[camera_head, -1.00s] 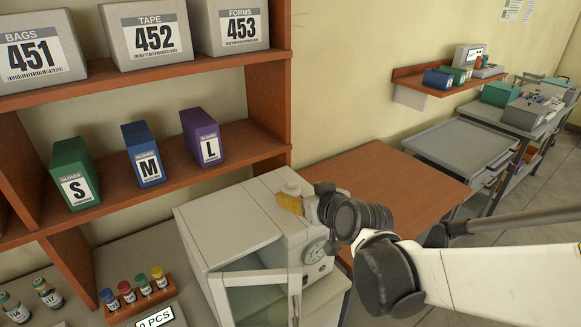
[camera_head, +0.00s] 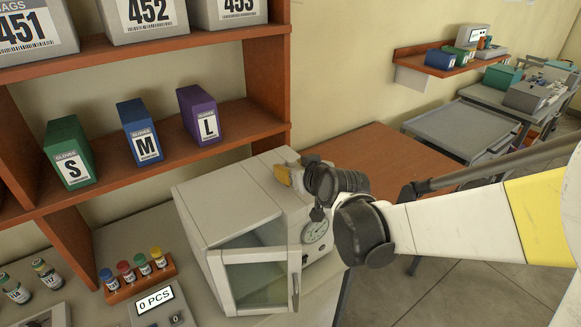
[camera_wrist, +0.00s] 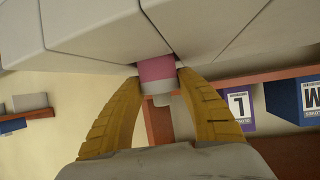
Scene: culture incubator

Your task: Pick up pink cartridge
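The pink cartridge (camera_wrist: 156,68) shows in the wrist view as a short pink cylinder with a pale grey end. It stands against the white incubator casing (camera_wrist: 85,28), and whether it is seated there or free is unclear. My gripper's two yellow fingers (camera_wrist: 158,76) reach along both sides of it, with their tips against it. In the head view my gripper (camera_head: 284,176) is at the back right top of the incubator (camera_head: 225,200). A small white piece (camera_head: 286,155) shows beside the fingers, but no pink is visible there.
The incubator's glass door (camera_head: 262,282) is at its front, beside a round dial (camera_head: 315,231). Shelves with glove boxes (camera_head: 140,133) stand at left. Coloured vials in a rack (camera_head: 138,281) and a counter display (camera_head: 156,300) are on the bench. The brown table (camera_head: 375,160) is clear.

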